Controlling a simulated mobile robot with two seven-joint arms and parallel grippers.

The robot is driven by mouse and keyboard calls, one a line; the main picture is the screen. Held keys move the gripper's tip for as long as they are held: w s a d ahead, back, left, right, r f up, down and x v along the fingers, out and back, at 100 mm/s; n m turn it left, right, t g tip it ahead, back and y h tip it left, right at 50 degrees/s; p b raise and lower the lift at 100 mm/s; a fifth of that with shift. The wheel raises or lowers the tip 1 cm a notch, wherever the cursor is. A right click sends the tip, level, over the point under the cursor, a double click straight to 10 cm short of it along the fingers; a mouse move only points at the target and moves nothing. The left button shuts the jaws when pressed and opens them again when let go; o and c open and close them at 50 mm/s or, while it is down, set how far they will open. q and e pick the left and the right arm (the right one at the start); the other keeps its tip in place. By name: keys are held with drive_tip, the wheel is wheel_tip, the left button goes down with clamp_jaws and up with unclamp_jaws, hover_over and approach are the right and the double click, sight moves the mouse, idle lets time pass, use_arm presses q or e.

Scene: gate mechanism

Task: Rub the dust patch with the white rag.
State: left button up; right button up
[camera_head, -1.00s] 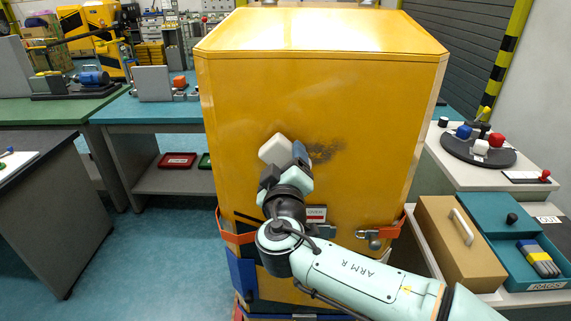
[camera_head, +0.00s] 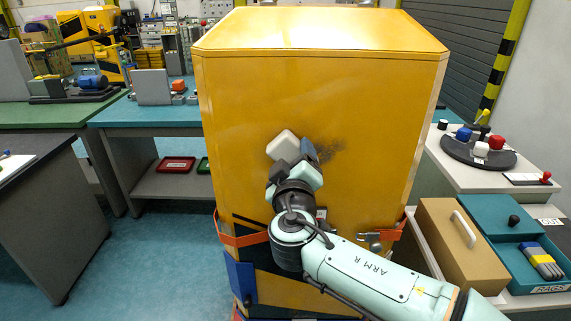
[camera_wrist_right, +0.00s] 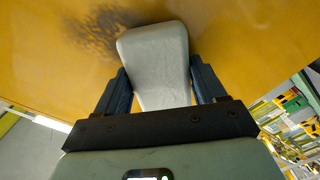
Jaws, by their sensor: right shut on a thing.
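The dust patch (camera_head: 328,151) is a dark smudge on the front face of the yellow cabinet (camera_head: 245,110). My right gripper (camera_head: 297,152) is shut on the white rag (camera_head: 283,145), a pale block-like pad. In the head view the rag is at the cabinet's face, just left of the dust patch. In the right wrist view the rag (camera_wrist_right: 156,62) sits between the two fingers of the gripper (camera_wrist_right: 160,88), and the dust patch (camera_wrist_right: 103,28) shows beside its upper left edge. I cannot tell whether the rag touches the face. My left gripper is not in view.
An orange latch (camera_head: 380,236) and an orange strap (camera_head: 240,239) are low on the cabinet. At right stand a brown box (camera_head: 450,262) with a handle, a teal organizer (camera_head: 500,215) and a dark round tray (camera_head: 460,152) with knobs. Floor at left is open.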

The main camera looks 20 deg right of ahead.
drive_tip(key=shift+s+d+b, duration=0.3)
drive_tip(key=shift+d+b, duration=0.25)
drive_tip(key=shift+d, duration=0.4)
